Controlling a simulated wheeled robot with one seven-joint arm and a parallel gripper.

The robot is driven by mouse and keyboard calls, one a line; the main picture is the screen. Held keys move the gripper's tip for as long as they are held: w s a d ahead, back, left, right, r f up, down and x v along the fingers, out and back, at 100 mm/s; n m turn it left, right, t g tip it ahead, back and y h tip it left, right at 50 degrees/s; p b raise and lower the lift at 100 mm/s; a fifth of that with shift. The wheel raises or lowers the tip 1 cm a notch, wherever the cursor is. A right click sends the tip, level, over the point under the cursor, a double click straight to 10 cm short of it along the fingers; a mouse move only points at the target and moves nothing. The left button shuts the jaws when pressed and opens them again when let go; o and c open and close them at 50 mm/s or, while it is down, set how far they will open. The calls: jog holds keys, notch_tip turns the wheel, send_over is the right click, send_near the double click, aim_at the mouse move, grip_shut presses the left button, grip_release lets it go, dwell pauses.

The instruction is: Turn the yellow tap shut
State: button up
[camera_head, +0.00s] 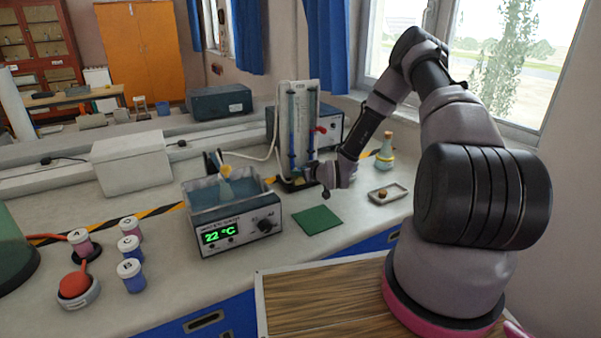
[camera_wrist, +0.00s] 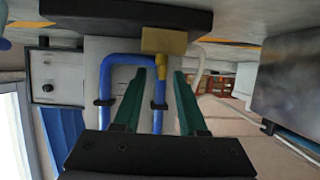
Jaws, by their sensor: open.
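The yellow tap (camera_wrist: 165,45) shows in the wrist view as a brass-yellow block at the end of a blue tube, near a dark base. My gripper (camera_wrist: 162,78) is open, its two green fingers apart and pointing toward the tap. The tap appears just beyond the fingertips, roughly in line with the gap; I cannot tell whether they touch. In the head view my gripper (camera_head: 308,174) is low beside the upright panel with blue tubes (camera_head: 301,125), and the tap there is too small to make out clearly.
A water bath reading 22 °C (camera_head: 228,221) stands to the left of my gripper. A green mat (camera_head: 318,220) lies in front. A small tray (camera_head: 388,193) and a flask (camera_head: 385,155) are to the right. Several lidded jars stand at the far left.

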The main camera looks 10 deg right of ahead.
grip_shut()
jog(key=shift+a, duration=0.1)
jog(key=shift+m+h, duration=0.4)
grip_release()
